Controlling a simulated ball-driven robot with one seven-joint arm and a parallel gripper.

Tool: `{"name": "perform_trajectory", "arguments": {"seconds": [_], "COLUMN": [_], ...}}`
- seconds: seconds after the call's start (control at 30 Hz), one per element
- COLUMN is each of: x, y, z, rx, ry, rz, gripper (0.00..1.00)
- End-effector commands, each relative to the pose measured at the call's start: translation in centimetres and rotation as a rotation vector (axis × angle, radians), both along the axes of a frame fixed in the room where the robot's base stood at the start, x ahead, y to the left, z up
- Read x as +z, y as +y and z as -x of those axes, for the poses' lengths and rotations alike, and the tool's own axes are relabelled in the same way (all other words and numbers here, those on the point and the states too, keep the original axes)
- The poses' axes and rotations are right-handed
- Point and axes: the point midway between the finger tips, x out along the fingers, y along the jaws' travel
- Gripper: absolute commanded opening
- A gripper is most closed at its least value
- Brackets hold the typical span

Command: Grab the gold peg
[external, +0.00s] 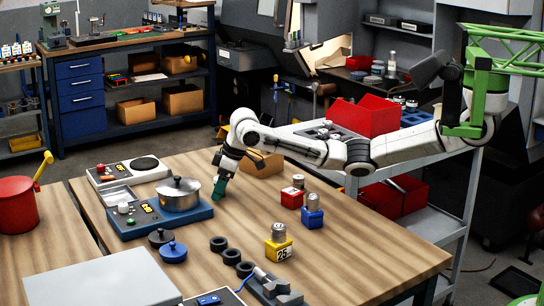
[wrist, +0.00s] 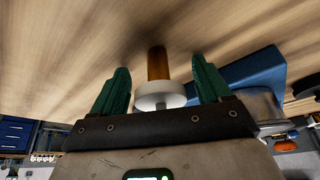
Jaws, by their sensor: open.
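The gold peg (wrist: 157,64) shows in the wrist view as a gold-brown cylinder with a wide white round end (wrist: 160,95) nearest me. Its far end meets the wood tabletop. My gripper (wrist: 160,72) is open, with one green finger on each side of the white end and a visible gap on both sides. In the external view my gripper (external: 219,189) points down, low over the table, just right of the steel pot. I cannot make out the peg there; my gripper may hide it.
A lidded steel pot (external: 179,195) sits on a blue hotplate unit (external: 145,225) close to the left of my gripper. Red, blue and yellow blocks with metal cylinders (external: 278,248) stand to the right. Black rings (external: 231,257) lie in front. The table between is clear.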

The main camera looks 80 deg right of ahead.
Motion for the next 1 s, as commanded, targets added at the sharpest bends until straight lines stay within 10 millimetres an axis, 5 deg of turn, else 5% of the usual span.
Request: {"name": "perform_trajectory", "arguments": {"seconds": [0.17, 0.83, 1.0], "x": [0.05, 0.07, 0.16], "y": [0.02, 0.02, 0.02], "z": [0.0, 0.01, -0.02], "rx": [0.0, 0.0, 0.001], "ry": [0.0, 0.0, -0.002], "rz": [0.0, 0.0, 0.0], "gripper": [0.75, 0.11, 0.1]}}
